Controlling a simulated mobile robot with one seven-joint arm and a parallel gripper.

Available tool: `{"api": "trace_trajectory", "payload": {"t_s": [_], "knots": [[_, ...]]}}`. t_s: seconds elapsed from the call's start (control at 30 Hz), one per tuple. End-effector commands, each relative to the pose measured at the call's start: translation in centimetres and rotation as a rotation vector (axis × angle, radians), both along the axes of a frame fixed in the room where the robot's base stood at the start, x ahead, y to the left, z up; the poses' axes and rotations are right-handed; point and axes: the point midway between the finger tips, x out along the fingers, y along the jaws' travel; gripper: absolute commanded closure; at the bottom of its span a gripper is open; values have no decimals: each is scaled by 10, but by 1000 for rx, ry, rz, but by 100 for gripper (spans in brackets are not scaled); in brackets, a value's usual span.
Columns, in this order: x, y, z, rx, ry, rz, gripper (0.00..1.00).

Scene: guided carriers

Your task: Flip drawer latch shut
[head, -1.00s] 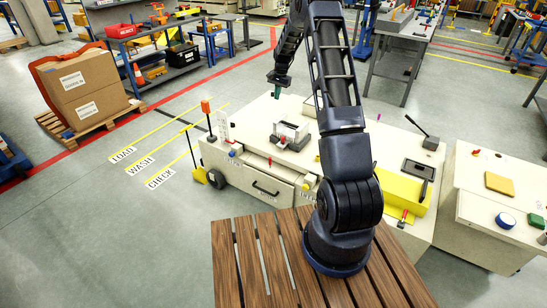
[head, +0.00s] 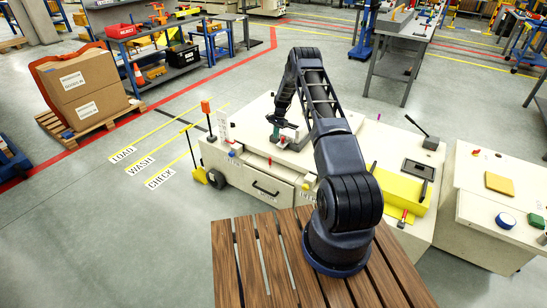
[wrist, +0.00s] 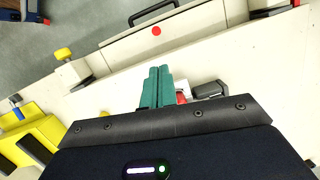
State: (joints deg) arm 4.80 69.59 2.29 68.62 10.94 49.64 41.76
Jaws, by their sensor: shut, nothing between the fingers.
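The drawer front (head: 255,184), with a black handle, is in the near side of the cream cart; the handle (wrist: 153,13) shows at the top of the wrist view. A yellow knob (head: 309,181) on a cream block sits by the drawer's right end; the knob also shows in the wrist view (wrist: 63,54). It looks like the latch, but its exact position is hard to tell. My gripper (head: 276,136) is over the cart top, behind the drawer, apart from the knob. Its green fingers (wrist: 157,85) are shut together and empty.
A grey and white fixture (head: 291,142) stands on the cart top beside my gripper and is partly covered by it. A black lever (head: 417,126) rises at the back right. Bare cart top lies between gripper and drawer.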

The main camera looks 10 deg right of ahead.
Motion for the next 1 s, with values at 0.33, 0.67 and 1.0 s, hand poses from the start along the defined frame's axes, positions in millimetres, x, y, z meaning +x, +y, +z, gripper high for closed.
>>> {"api": "trace_trajectory", "payload": {"t_s": [0.33, 0.67, 1.0], "knots": [[-3, -1, -57, 6, 30, -46, 100], [-3, -1, -61, 6, 32, -49, 100], [-7, 4, -83, 6, 34, -48, 100]]}}
